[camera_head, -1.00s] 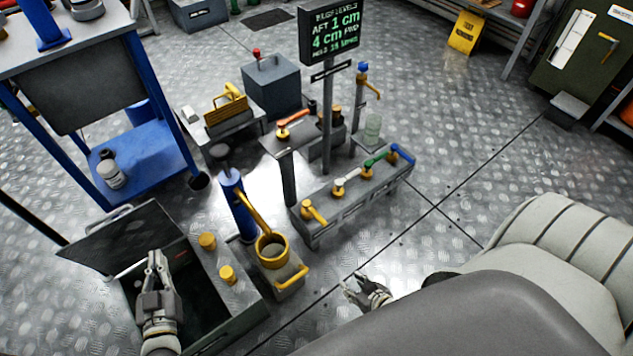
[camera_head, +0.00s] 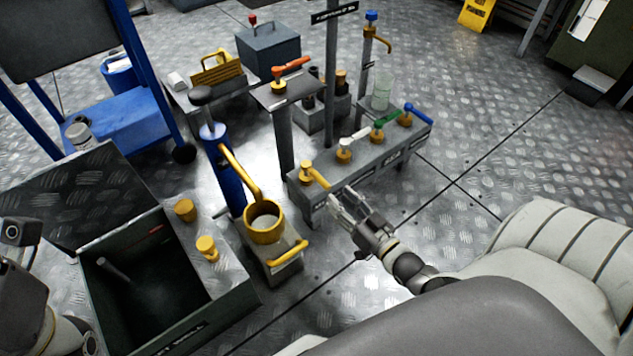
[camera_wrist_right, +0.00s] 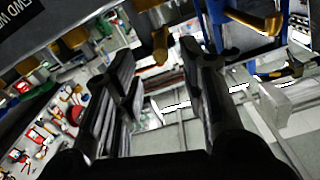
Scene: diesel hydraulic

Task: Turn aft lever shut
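A row of levers with yellow, white, green and blue handles stands on the grey valve bench (camera_head: 345,190). Their labels are too small to read in the head view, so I cannot tell which is aft. The yellow lever (camera_head: 318,178) is at the near left end, pointing down toward the right. My right gripper (camera_head: 342,204) is just in front of it, fingers apart. In the right wrist view a yellow handle (camera_wrist_right: 160,45) shows ahead between the open fingers, with no grip on it. My left gripper (camera_head: 20,290) is at the lower left edge, fingers not visible.
A blue hand pump with a yellow spout and cup (camera_head: 264,222) stands left of the bench. An open dark bin (camera_head: 150,275) is further left. An orange-handled lever (camera_head: 290,67) is on a stand behind. The floor right of the bench is clear.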

